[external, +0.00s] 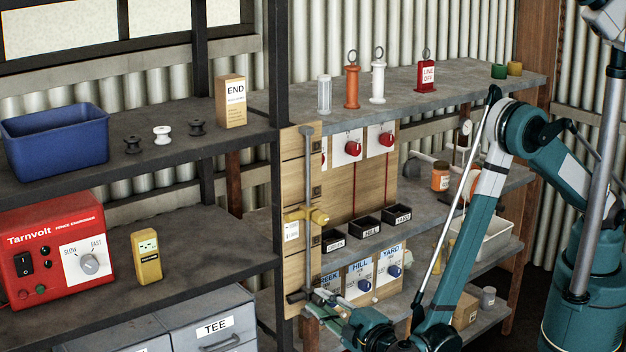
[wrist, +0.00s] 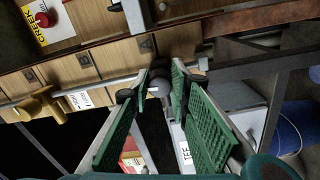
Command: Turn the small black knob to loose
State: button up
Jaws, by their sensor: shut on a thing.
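A grey upright rod (external: 309,170) runs down a wooden board. It carries a yellow clamp (external: 305,215) midway and a dark fitting (external: 295,297) near its lower end. My gripper (external: 316,300) is at that lower fitting. In the wrist view my gripper's green pads (wrist: 160,84) close on a small dark, rounded knob (wrist: 158,88) beside the rod. The pads hide part of the knob, and its turn position and any marking cannot be read. The yellow clamp also shows in the wrist view (wrist: 38,106), apart from my gripper.
Left shelves hold a blue bin (external: 58,140), a red Tarnvolt box (external: 52,250) and a yellow meter (external: 146,257). Grey TEE drawers (external: 212,325) stand left of my gripper. Blue-knobbed labelled panels (external: 360,280) and small black trays (external: 366,226) lie close to its right.

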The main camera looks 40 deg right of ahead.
jog(key=o, duration=0.9)
jog(key=shift+s+f, duration=0.15)
jog(key=shift+s, duration=5.85)
